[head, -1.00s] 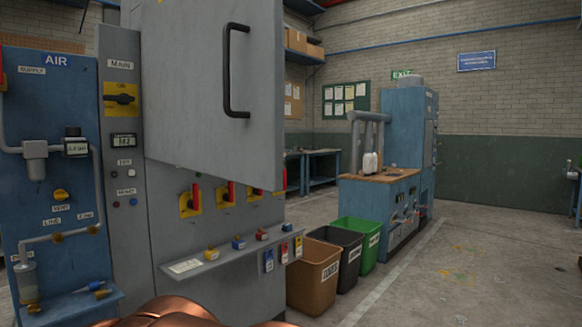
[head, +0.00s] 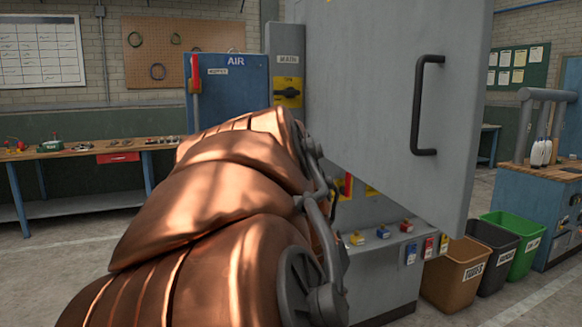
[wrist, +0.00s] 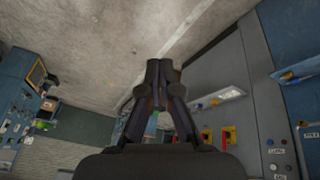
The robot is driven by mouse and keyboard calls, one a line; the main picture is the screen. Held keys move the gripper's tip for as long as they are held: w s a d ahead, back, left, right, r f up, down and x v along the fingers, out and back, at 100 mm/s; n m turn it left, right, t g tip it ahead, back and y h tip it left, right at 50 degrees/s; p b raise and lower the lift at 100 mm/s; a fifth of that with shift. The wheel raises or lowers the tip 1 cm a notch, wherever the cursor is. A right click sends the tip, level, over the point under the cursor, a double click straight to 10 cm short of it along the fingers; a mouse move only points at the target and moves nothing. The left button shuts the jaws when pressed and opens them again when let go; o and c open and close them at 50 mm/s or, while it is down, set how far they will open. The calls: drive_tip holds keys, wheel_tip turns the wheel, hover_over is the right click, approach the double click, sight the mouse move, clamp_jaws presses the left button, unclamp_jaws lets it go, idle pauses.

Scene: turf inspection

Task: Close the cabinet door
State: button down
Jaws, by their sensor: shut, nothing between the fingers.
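The grey cabinet door (head: 375,110) stands swung open in the head view, with a black bar handle (head: 419,105) on its face. Its lower edge hangs above a ledge with coloured tags. The grey cabinet body (head: 285,50) shows behind and to the left of the door; it also shows in the wrist view (wrist: 235,75). My gripper (wrist: 160,65) is shut and empty in the wrist view, pointing over the floor beside the cabinet. In the head view my copper arm covers the lower middle and hides the gripper and part of the cabinet front.
Brown (head: 458,278), black (head: 492,245) and green (head: 515,238) bins stand right of the cabinet. A blue workstation (head: 545,210) is beyond them. A workbench (head: 90,150) runs along the back left. Floor is clear at the lower left and between bins and workstation front.

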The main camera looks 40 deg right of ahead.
drive_tip(key=w+d+r+m+g+h+p, duration=0.15)
drive_tip(key=r+m+p, duration=0.25)
drive_tip(key=r, duration=0.6)
drive_tip(key=d+r+m+g+h+p, duration=0.2)
drive_tip(key=r+m+p, duration=0.15)
drive_tip(key=r, duration=0.65)
drive_tip(key=p, duration=0.2)
approach(422, 214)
drive_tip(key=a+f+x, duration=0.1)
drive_tip(key=x, duration=0.5)
drive_tip(key=shift+d+r+m+h, duration=0.25)
drive_tip(key=shift+d+m+h, duration=0.1)
drive_tip(key=shift+d, duration=0.1)
drive_tip(key=shift+s+d+p, duration=0.1)
drive_tip(key=shift+p, duration=0.25)
